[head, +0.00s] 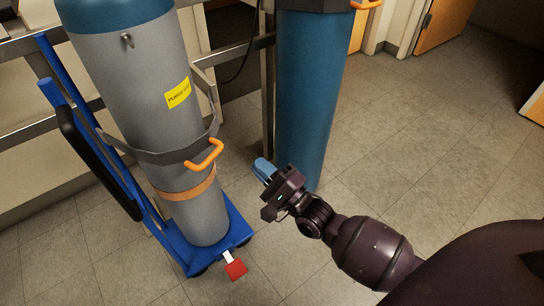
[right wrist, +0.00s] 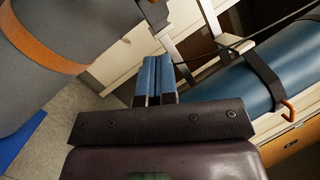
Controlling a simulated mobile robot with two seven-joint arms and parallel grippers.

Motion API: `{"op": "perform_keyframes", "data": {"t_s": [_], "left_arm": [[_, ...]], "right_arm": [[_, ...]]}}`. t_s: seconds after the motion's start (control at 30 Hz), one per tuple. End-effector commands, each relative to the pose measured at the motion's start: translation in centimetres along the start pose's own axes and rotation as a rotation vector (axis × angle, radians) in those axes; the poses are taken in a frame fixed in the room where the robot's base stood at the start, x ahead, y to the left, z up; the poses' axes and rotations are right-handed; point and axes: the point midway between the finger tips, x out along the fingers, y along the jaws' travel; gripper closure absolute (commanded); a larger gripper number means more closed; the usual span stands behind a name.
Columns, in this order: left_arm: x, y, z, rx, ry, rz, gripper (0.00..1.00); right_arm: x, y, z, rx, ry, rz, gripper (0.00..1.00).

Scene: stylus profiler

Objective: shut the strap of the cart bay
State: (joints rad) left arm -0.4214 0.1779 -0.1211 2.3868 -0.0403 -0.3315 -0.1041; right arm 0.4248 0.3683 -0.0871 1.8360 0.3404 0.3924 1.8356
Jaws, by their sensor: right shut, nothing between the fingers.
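A grey gas cylinder (head: 130,85) with a blue top and yellow label stands on a blue cart (head: 172,244). A dark grey strap (head: 165,157) runs across its front, with an orange handle (head: 205,154) at the right end. I cannot tell whether the strap is latched. My right gripper (head: 263,168) is to the right of the handle, apart from it, its blue fingers together and empty. In the right wrist view the shut fingers (right wrist: 153,75) point between the grey cylinder (right wrist: 55,70) and a blue cylinder (right wrist: 225,80). My left gripper is not in view.
A blue cylinder (head: 308,100) stands behind my right gripper, with its own strap and orange handle (head: 366,4). A brown band (head: 187,188) circles the grey cylinder's lower part. A red tag (head: 236,269) is at the cart's front. The tiled floor (head: 435,130) at right is clear.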

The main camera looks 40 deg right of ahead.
Motion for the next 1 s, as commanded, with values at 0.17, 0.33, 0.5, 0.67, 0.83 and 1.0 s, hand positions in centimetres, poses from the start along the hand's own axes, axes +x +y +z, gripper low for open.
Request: {"op": "perform_keyframes", "data": {"t_s": [0.17,0.33,0.5,0.67,0.83,1.0], "left_arm": [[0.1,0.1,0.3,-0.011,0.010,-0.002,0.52],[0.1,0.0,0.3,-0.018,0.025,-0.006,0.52],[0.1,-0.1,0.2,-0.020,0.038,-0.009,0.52],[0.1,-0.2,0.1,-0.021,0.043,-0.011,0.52],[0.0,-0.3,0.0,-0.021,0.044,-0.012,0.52],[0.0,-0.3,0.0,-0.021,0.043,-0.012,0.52]], "right_arm": [[3.1,0.2,-0.1,0.001,0.002,0.001,1.00],[4.9,0.2,1.4,0.004,0.002,0.001,1.00],[5.9,0.1,2.5,0.001,0.001,0.001,1.00],[6.3,0.0,2.8,0.000,0.001,0.000,1.00],[6.3,0.0,2.8,-0.001,0.001,0.001,1.00],[6.3,0.0,2.8,0.000,0.001,0.000,1.00]]}}
